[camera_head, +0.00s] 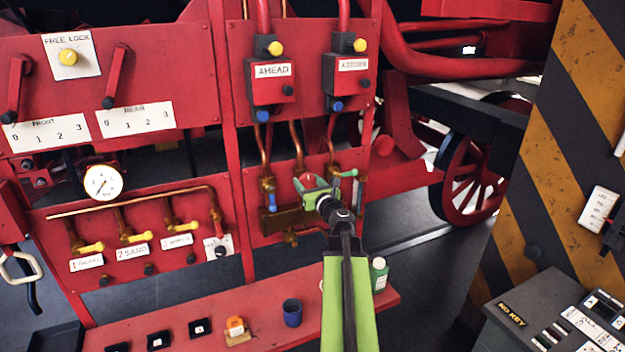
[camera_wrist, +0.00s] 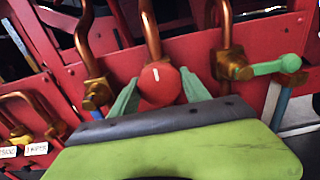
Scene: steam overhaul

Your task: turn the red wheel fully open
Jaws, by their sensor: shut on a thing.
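The red wheel (camera_wrist: 160,84) is a small round red knob with a short white mark near its top, in the middle of the wrist view. In the head view a bit of it (camera_head: 307,179) shows between my green fingers on the lower red panel. My gripper (camera_wrist: 160,88) has one finger on each side of the wheel and is shut on it. The wheel's lower part is hidden behind the gripper's palm in the wrist view. A brass pipe (camera_wrist: 150,35) runs down to just above the wheel.
A green-handled valve (camera_wrist: 275,65) is close at the right and a brass valve (camera_wrist: 97,92) at the left. A red shelf (camera_head: 260,328) below carries a blue cup (camera_head: 292,312) and a green bottle (camera_head: 379,274). A striped post (camera_head: 560,150) stands at the right.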

